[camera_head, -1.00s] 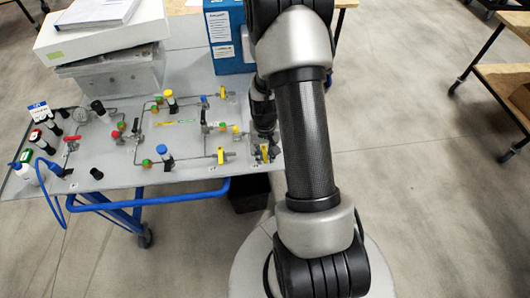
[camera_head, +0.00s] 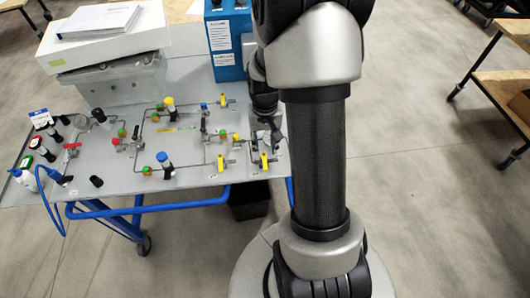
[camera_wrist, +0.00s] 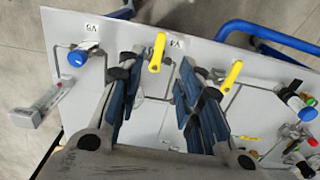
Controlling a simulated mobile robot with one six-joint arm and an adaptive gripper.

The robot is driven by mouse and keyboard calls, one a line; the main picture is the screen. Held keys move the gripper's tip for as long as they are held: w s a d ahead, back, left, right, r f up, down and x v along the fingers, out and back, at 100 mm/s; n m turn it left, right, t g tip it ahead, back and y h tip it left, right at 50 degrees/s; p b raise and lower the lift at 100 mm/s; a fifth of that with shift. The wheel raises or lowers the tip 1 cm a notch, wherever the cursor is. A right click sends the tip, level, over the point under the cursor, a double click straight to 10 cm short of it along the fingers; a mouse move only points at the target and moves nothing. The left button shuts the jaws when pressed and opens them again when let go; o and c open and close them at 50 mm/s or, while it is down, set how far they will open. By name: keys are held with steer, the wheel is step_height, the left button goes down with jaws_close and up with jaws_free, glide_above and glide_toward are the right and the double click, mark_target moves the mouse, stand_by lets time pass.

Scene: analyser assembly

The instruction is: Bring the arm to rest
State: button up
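My arm reaches over the right end of the analyser panel (camera_head: 115,183). My gripper (camera_wrist: 160,68) is open in the wrist view, with its two blue-padded fingers apart and nothing held. A yellow valve handle (camera_wrist: 157,52) shows in the gap between the fingertips, and a second yellow handle (camera_wrist: 231,76) lies right of the right finger. I cannot tell how high the fingers are above the panel.
A blue box (camera_head: 226,60) stands behind the panel, close to my arm. A white box with papers (camera_head: 100,42) sits on a grey case at the back left. A blue-capped valve (camera_wrist: 78,58) is near the panel edge. Wooden shelving (camera_head: 500,85) stands right, with clear floor between.

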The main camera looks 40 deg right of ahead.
steer(key=shift+r, duration=1.15)
steer(key=s+a+r+n+t, duration=0.2)
steer(key=s+a+r+n, duration=0.1)
steer(key=a+r, duration=0.85)
steer(key=s+a+r+n+t, duration=0.2)
steer(key=s+a+r+n, duration=0.1)
steer(key=s+a+r, duration=0.4)
steer(key=s+r, duration=0.2)
steer(key=s, duration=0.2)
steer(key=shift+r+t, duration=0.15)
steer(key=shift+t, duration=0.15)
